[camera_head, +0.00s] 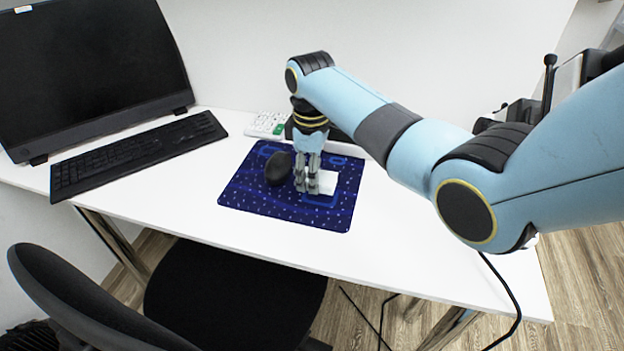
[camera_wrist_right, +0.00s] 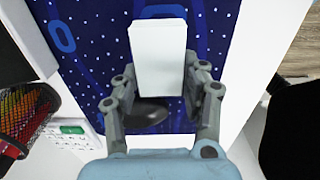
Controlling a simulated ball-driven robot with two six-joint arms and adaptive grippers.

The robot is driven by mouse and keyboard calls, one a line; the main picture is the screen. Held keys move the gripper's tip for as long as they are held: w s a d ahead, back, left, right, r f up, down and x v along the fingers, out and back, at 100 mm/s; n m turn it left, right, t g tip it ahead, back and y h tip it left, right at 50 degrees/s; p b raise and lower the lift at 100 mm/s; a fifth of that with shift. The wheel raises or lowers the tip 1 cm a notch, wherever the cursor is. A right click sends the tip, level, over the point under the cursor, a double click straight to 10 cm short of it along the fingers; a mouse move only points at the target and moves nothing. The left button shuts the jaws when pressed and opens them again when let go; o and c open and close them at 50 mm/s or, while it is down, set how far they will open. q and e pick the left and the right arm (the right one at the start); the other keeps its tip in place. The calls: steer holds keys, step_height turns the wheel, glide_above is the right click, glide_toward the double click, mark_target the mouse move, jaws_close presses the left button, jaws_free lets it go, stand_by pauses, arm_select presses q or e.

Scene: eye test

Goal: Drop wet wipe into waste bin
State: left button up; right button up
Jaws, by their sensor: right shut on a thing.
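My right gripper (camera_head: 313,188) points down over the dark blue mat on the table. It is shut on a white rectangular piece, which I take as the wet wipe (camera_head: 325,183). In the right wrist view the wipe (camera_wrist_right: 158,58) sticks out beyond the fingers of the right gripper (camera_wrist_right: 160,88), over the mat. I cannot tell if it touches the mat. I see no clear waste bin; a dark shape (camera_head: 28,336) at the lower left edge is too cut off to tell. My left gripper is not in view.
A black mouse (camera_head: 278,168) lies on the blue mat (camera_head: 243,190), left of the gripper. A keyboard (camera_head: 138,155) and monitor (camera_head: 90,65) stand at left. A white, green-marked object (camera_head: 268,124) lies behind the mat. A chair (camera_head: 235,295) stands in front. The table's right (camera_head: 450,265) is clear.

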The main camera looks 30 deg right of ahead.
steer(key=s+d+r+p, duration=0.1)
steer(key=s+d+r, duration=0.3)
steer(key=d+r, duration=0.4)
steer(key=d, duration=0.2)
steer(key=shift+s+d+r, duration=0.15)
steer(key=shift+s+d, duration=0.2)
